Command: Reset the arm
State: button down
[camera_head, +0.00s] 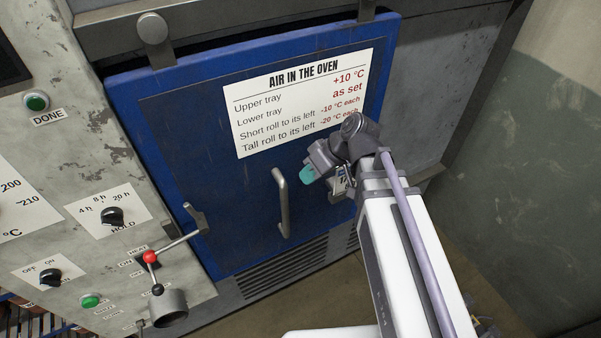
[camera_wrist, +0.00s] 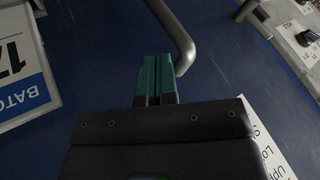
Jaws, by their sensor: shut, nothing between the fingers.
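My gripper (camera_head: 308,174) is at the end of my white arm, in front of the blue oven door (camera_head: 190,140) and to the right of its handle. In the wrist view its two teal fingers (camera_wrist: 155,80) lie side by side, shut with nothing between them. The grey bar handle (camera_head: 282,203) of the door also shows in the wrist view (camera_wrist: 172,30), close beyond the fingertips. I cannot tell whether they touch it. The door looks shut.
A control panel (camera_head: 70,150) with knobs and buttons stands left of the door. A red-balled lever (camera_head: 150,257) sticks out at its lower right. A white temperature sign (camera_head: 300,100) is on the door. A concrete wall (camera_head: 540,170) is at the right.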

jog(key=p+v, duration=0.1)
jog(key=v, duration=0.2)
jog(key=shift+w+d+r, duration=0.1)
jog(key=shift+d+r, duration=0.05)
jog(key=shift+d, duration=0.1)
jog(key=s+d+f+m+h+b, duration=0.4)
jog(key=d+f+m+h+b, duration=0.3)
jog(key=d+f, duration=0.3)
notch_tip(320, 180, down, 2)
jog(key=shift+s+f+m+b, duration=0.1)
jog(key=shift+s+m+b, duration=0.1)
jog(key=shift+m+b, duration=0.55)
jog(key=shift+d, duration=0.1)
